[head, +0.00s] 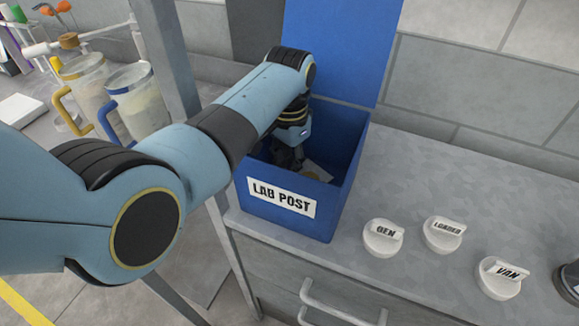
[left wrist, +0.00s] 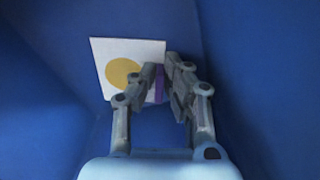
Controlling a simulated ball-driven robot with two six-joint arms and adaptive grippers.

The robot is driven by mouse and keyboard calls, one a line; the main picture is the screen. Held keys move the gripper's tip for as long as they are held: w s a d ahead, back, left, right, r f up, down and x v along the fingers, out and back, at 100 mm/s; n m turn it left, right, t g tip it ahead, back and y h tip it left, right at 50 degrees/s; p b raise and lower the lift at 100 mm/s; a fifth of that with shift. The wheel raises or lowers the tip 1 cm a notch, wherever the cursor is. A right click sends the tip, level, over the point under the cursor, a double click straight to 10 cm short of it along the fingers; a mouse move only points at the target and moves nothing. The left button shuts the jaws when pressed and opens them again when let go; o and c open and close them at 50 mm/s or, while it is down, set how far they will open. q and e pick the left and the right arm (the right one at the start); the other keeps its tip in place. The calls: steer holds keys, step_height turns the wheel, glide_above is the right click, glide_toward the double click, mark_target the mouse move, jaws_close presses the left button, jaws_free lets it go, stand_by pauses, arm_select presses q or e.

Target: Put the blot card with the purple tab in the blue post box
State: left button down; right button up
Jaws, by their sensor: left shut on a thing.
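The blue post box (head: 252,203) labelled "LAB POST" stands on the grey counter with its lid raised at the back. My left arm reaches down into it. My left gripper (head: 290,158) is inside the box, partly hidden by the arm and the box walls. In the left wrist view the left gripper (left wrist: 168,88) is shut on the purple tab of the blot card (left wrist: 124,72). The card is white with a round yellow-brown blot, and blue walls surround it. In the head view a small part of the card (head: 318,172) shows inside the box. My right gripper is not in view.
White caps labelled "GEN" (head: 383,238), "LOADER" (head: 444,235) and "VAN" (head: 499,279) lie on the counter right of the box. Jugs with a yellow handle (head: 85,88) and a blue handle (head: 135,95) stand at the left. A metal post rises beside my left arm.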

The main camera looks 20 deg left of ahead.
arm_select(q)
steer(key=shift+s+r, duration=0.1)
steer(key=shift+s, duration=0.05)
steer(key=c, duration=1.5)
jaws_free()
steer(key=shift+c, duration=0.2)
steer(key=shift+o, duration=0.6)
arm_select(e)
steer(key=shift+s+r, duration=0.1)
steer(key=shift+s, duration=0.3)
arm_select(q)
steer(key=shift+r, duration=0.3)
step_height(320, 180, up, 11)
steer(key=shift+r, duration=0.2)
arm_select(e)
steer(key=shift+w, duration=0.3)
